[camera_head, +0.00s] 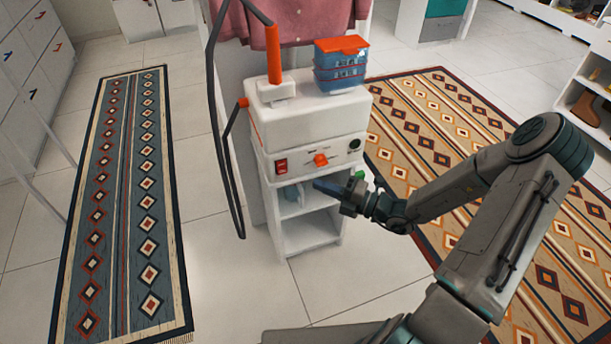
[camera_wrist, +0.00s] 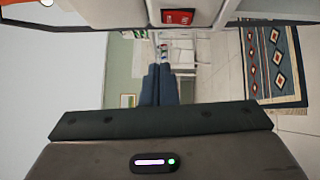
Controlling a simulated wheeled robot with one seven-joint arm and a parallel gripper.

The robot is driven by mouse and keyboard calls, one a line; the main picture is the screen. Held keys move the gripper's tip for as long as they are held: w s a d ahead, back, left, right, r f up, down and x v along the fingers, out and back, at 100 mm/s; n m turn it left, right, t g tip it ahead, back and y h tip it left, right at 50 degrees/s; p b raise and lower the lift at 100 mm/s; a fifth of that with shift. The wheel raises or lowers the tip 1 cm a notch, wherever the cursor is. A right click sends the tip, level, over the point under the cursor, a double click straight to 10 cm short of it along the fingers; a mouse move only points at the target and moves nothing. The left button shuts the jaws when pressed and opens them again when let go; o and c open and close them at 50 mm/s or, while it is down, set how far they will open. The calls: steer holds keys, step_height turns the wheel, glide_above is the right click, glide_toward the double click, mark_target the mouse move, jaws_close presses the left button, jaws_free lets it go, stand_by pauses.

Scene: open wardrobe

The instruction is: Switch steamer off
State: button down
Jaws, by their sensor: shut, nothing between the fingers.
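The steamer (camera_head: 308,118) is a white boxy unit on a small white shelf stand. Its front has a red rocker switch (camera_head: 281,166) at the left, an orange knob (camera_head: 321,159) in the middle and a dark round dial at the right. In the wrist view the red switch (camera_wrist: 177,16) shows at the top, above the fingers. My gripper (camera_head: 322,187) is in front of the stand, a little below the panel and to the right of the switch. In the wrist view the gripper (camera_wrist: 159,70) has its fingers together with nothing between them. It appears apart from the switch.
A blue container with an orange lid (camera_head: 341,64) sits on top of the steamer. A black hose (camera_head: 222,130) hangs at its left. A pink shirt (camera_head: 300,18) hangs behind. Patterned rugs (camera_head: 132,200) lie on both sides, with open tiled floor around.

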steer(key=v, duration=0.2)
steer(key=shift+s+d+r, duration=0.15)
steer(key=shift+d, duration=0.1)
steer(key=shift+r, duration=0.1)
steer(key=s+a+r+n+g+h+p, duration=0.2)
steer(key=s+r+n+g+h+p, duration=0.25)
steer(key=n, duration=0.65)
steer(key=s+a+r+n+g+h+p, duration=0.2)
steer(key=s+r+n+g+p, duration=0.2)
steer(key=s+r+n+g, duration=0.45)
steer(key=s+d+r+n+t+h+p, duration=0.2)
steer(key=r+n+h+p, duration=0.1)
steer(key=r+n, duration=0.4)
steer(key=s+d+r+n+t+h+p, duration=0.1)
steer(key=d+r+n+t+h+p, duration=0.1)
steer(key=r+n, duration=0.5)
steer(key=s+d+r+n+t+h+p, duration=0.2)
steer(key=d+r+n+t+h+p, duration=0.1)
steer(key=r+n, duration=0.4)
steer(key=shift+s+d+r+h+p, duration=0.3)
steer(key=shift+d+h+p, duration=0.3)
steer(key=shift+h, duration=0.35)
